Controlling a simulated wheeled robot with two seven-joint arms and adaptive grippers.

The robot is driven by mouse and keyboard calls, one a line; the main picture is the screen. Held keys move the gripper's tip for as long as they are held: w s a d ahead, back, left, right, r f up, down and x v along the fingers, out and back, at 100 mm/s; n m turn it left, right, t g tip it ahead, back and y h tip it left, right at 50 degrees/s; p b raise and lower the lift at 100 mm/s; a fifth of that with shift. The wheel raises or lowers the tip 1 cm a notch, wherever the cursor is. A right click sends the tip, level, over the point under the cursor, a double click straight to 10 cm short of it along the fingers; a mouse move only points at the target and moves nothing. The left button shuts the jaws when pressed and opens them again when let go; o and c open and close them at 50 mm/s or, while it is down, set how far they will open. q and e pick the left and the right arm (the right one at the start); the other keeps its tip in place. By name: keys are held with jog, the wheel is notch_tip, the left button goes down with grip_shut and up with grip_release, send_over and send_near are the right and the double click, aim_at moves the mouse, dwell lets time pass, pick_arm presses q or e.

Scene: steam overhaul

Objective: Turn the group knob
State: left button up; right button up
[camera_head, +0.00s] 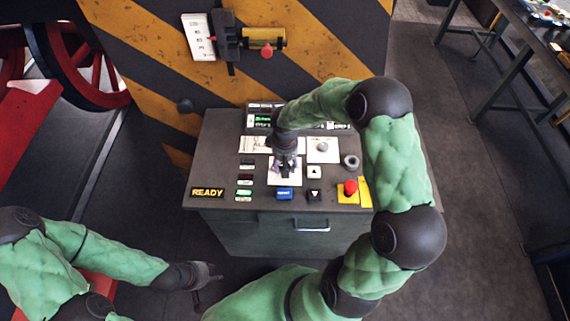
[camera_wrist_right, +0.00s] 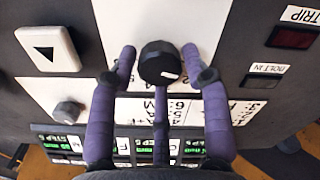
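The group knob appears to be the black round knob (camera_wrist_right: 160,62) with a small white mark, on a white plate (camera_wrist_right: 112,20) in the right wrist view. My right gripper (camera_wrist_right: 159,57) has purple fingers on either side of this knob, with narrow gaps and no clear contact; a third finger lies below it in the picture. In the head view my right gripper (camera_head: 285,167) reaches down to the console (camera_head: 222,150) and hides the knob. My left gripper (camera_head: 207,279) is away from the console at the lower left, empty, its fingers apart.
The console also carries a grey knob (camera_head: 323,146), a black ring-shaped control (camera_head: 351,161), a red button (camera_head: 350,187), a blue button (camera_head: 284,193), arrow buttons (camera_head: 314,171) and a READY sign (camera_head: 207,193). A striped panel (camera_head: 310,30) rises behind.

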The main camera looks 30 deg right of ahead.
dwell(0.3)
notch_tip(320, 180, up, 12)
dwell(0.6)
dwell(0.4)
